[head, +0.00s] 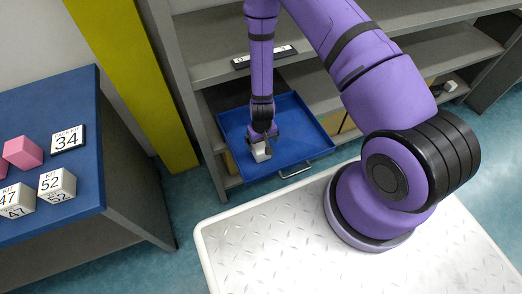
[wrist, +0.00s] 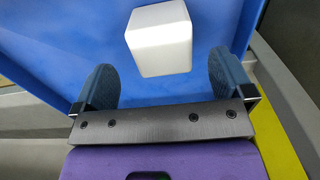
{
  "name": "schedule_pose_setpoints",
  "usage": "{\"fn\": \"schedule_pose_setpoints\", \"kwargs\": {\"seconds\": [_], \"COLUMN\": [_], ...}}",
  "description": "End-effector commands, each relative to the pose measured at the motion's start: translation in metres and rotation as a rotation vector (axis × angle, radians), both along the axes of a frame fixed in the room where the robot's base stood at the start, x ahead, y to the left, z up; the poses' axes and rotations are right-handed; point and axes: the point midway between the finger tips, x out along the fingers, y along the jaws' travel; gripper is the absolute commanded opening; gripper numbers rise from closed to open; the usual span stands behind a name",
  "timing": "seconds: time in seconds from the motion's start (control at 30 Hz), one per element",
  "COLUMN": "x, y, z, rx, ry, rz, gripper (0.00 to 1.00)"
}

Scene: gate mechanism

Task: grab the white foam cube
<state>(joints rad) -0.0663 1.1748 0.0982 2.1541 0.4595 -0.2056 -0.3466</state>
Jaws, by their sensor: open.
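The white foam cube (wrist: 159,38) lies on the floor of a blue tray in the wrist view, ahead of my gripper (wrist: 160,85) and roughly centred between its two fingers. My gripper is open, with a finger to each side and clear space between the cube and both fingers. In the head view my gripper (head: 260,150) reaches down into the blue tray (head: 295,155), near its front left part.
The tray is a pulled-out drawer with a front handle (head: 296,171), in a grey shelf unit (head: 200,80). A yellow post (head: 140,80) stands left of it. A blue table (head: 75,205) at left holds a pink cube (head: 23,152) and several labelled white blocks (head: 57,185).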

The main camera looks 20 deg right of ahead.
Motion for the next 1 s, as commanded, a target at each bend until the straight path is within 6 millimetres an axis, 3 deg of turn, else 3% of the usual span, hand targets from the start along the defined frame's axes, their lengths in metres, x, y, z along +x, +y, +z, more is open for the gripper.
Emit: {"fn": "schedule_pose_setpoints", "kwargs": {"seconds": [0.5, 0.83, 1.0], "x": [-0.001, -0.001, -0.001], "y": [0.002, 0.002, 0.002], "z": [-0.049, -0.053, -0.053], "rx": [0.000, 0.000, 0.000], "ry": [0.000, -0.001, -0.001], "rz": [-0.001, 0.000, 0.000], "gripper": [0.99, 0.99, 0.60]}}
